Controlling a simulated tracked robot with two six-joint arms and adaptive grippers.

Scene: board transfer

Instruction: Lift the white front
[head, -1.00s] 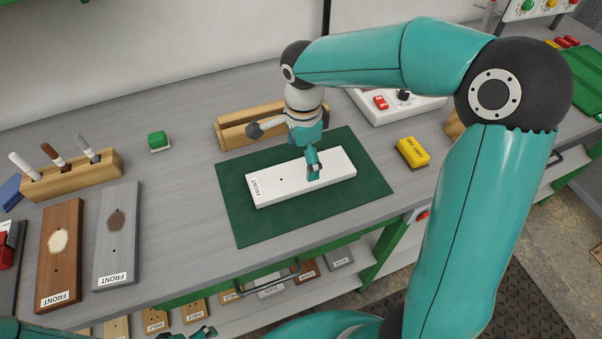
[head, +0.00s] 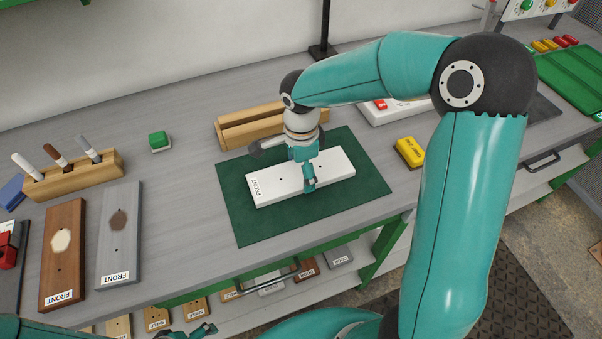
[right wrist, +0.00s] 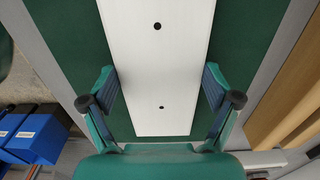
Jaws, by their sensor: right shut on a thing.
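The white front (head: 270,186) is a long white board with small dark holes and a FRONT label at its left end. It lies over the dark green mat (head: 245,225), and I see no clear gap beneath it. My right gripper (head: 309,184) is shut on the white front near the middle of its length. In the right wrist view its fingers (right wrist: 160,95) are at both long edges of the board (right wrist: 158,60). My left gripper (head: 205,331) shows only partly at the bottom edge, away from the board; its jaws are too small to read.
Brown (head: 62,255) and grey (head: 119,235) FRONT boards lie at the left. A wooden holder with markers (head: 75,175), a green block (head: 159,140), a wooden rack (head: 250,127) and a yellow block (head: 409,151) surround the mat. Labelled boards fill the shelf below.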

